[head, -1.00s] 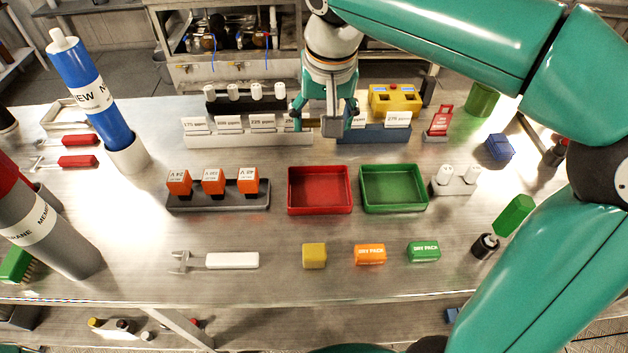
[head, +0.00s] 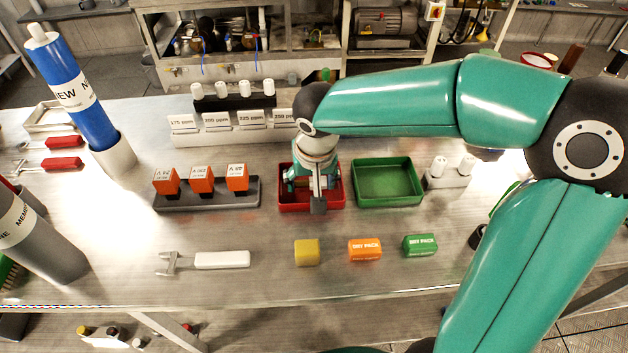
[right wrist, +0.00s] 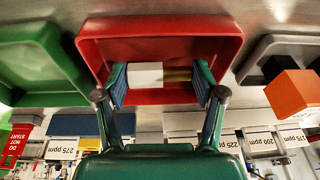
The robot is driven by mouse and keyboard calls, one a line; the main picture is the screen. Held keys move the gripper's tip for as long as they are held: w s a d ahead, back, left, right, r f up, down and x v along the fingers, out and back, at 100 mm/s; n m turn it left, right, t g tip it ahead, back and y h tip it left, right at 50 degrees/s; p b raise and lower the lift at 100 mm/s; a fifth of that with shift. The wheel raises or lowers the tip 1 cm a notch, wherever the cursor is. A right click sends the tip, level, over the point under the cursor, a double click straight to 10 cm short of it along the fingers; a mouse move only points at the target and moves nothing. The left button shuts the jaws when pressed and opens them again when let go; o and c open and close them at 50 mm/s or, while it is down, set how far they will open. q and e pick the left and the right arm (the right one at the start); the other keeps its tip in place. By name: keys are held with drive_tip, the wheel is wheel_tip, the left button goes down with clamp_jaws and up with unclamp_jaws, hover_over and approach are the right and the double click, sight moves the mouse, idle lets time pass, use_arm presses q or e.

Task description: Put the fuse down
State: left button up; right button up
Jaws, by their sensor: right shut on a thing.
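My right gripper (head: 314,187) is over the red tray (head: 283,205) in the head view, pointing down. In the right wrist view its two fingers (right wrist: 160,88) are shut on the fuse (right wrist: 146,75), which is white at one end and brass-coloured at the other. The fuse lies crosswise between the finger pads, in front of the red tray (right wrist: 160,25). I cannot tell whether it touches the tray floor. My left gripper is not in view.
A green tray (head: 388,160) stands right of the red tray, and a dark rack (head: 210,198) with orange blocks stands left. A yellow block (head: 307,252), an orange pack (head: 364,249) and a green pack (head: 420,245) lie in front. White ppm-labelled holders (head: 215,135) stand behind.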

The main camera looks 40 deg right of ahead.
drive_tip(key=shift+f, duration=0.25)
drive_tip(key=o, duration=0.7)
drive_tip(key=shift+f, duration=0.1)
drive_tip(key=o, duration=0.4)
drive_tip(key=shift+o, duration=0.2)
drive_tip(key=shift+r, duration=0.35)
drive_tip(key=p+v, duration=0.1)
drive_tip(key=v, duration=1)
drive_tip(key=shift+s+r, duration=0.15)
drive_tip(key=shift+r, duration=0.15)
